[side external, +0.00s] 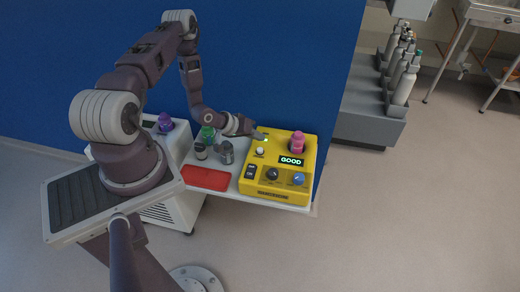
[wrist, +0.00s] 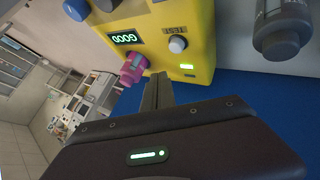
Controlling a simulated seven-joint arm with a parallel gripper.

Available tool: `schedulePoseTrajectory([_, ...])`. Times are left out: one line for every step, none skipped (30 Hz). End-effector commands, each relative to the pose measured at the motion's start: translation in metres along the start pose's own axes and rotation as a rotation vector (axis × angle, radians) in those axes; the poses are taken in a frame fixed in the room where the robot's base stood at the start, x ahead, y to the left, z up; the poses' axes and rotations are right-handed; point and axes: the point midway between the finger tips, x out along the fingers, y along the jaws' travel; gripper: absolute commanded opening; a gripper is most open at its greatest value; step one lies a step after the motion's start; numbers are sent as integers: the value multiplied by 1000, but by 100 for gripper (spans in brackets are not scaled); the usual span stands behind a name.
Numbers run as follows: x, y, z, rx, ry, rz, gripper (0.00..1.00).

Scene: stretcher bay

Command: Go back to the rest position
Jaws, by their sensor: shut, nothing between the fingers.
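My gripper (side external: 260,135) is shut and empty at the back left edge of the yellow tester box (side external: 250,186). In the wrist view its closed fingers (wrist: 158,90) point toward the yellow box (wrist: 200,20), close to its back edge. I cannot tell whether they touch it. The box's display reads GOOD in green. A white button (wrist: 177,44) by a TEST label and a lit green light sit near the fingers.
A purple-capped bottle (side external: 165,122) stands on the white unit further left. A blue wall (side external: 270,60) rises close behind. A rack of bottles (side external: 400,75) stands back right.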

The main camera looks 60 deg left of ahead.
Motion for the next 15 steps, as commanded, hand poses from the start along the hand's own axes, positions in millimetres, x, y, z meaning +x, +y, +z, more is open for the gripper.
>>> schedulePoseTrajectory([-4,2,-4,0,2,0,0])
schedulePoseTrajectory([-6,4,-5,0,2,0,0])
schedulePoseTrajectory([-8,6,-7,0,2,0,0])
schedulePoseTrajectory([-10,7,-8,0,2,0,0])
schedulePoseTrajectory([-12,8,-9,0,2,0,0])
schedulePoseTrajectory([-13,9,-10,-1,1,-1,0])
schedulePoseTrajectory([-14,10,-10,-1,1,-1,0])
schedulePoseTrajectory([-14,10,-11,-1,1,-1,0])
schedulePoseTrajectory([-15,10,-11,0,1,-1,0])
schedulePoseTrajectory([-15,10,-11,-1,1,-1,0])
schedulePoseTrajectory([-15,10,-11,-1,1,-1,0])
schedulePoseTrajectory([-15,10,-11,0,1,-1,0])
schedulePoseTrajectory([-15,10,-11,0,1,-1,0])
schedulePoseTrajectory([-15,10,-11,0,1,-1,0])
schedulePoseTrajectory([-14,10,-11,0,1,-1,0])
